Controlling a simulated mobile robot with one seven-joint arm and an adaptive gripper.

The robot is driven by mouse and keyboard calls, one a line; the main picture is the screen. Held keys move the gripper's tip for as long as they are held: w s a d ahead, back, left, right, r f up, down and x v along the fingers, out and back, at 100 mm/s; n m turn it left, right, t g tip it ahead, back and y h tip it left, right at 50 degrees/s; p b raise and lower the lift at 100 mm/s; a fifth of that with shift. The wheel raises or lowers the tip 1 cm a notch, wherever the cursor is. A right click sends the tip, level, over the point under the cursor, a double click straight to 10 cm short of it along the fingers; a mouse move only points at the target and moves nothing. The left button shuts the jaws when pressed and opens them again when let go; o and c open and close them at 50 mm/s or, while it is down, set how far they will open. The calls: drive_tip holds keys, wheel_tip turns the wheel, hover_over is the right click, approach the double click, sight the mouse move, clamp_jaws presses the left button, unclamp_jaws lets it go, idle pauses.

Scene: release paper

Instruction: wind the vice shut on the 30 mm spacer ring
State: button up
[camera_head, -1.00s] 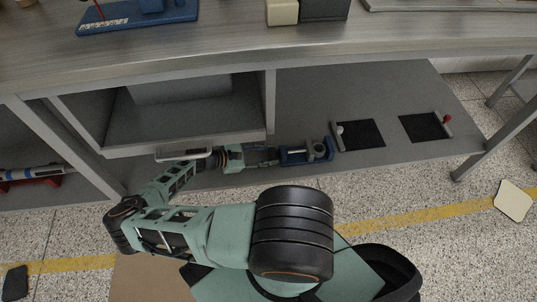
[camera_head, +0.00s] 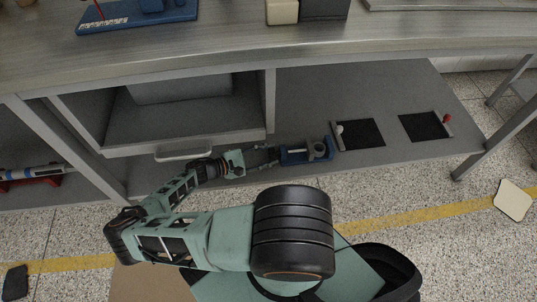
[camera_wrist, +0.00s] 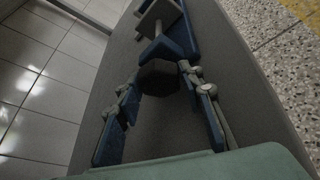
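The blue vice (camera_head: 293,157) lies on the lower shelf, with a grey ring (camera_head: 320,149) standing at its right end. The ring's contact with the jaws is too small to judge. The wrist view shows the vice's blue body (camera_wrist: 182,38) at the top, a thin screw, and a dark faceted knob (camera_wrist: 158,78) at the near end. My gripper (camera_head: 270,155) reaches the vice's left end. In the wrist view my gripper (camera_wrist: 159,80) has one fingertip on each side of the knob. Any gap is too small and dark to tell whether they touch it.
Two black mats (camera_head: 361,133) (camera_head: 424,126) lie to the vice's right on the shelf. The workbench top (camera_head: 230,45) overhangs behind. Open floor lies in front.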

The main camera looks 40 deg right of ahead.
drive_tip(key=o, duration=0.3)
drive_tip(key=n+g+y, duration=0.1)
drive_tip(key=n, duration=0.2)
drive_tip(key=shift+d+r+y, duration=0.1)
drive_tip(key=shift+y, duration=0.3)
drive_tip(key=v, duration=1.1)
drive_tip(key=shift+w, duration=0.25)
drive_tip(key=shift+s+d, duration=0.1)
drive_tip(key=shift+s, duration=0.05)
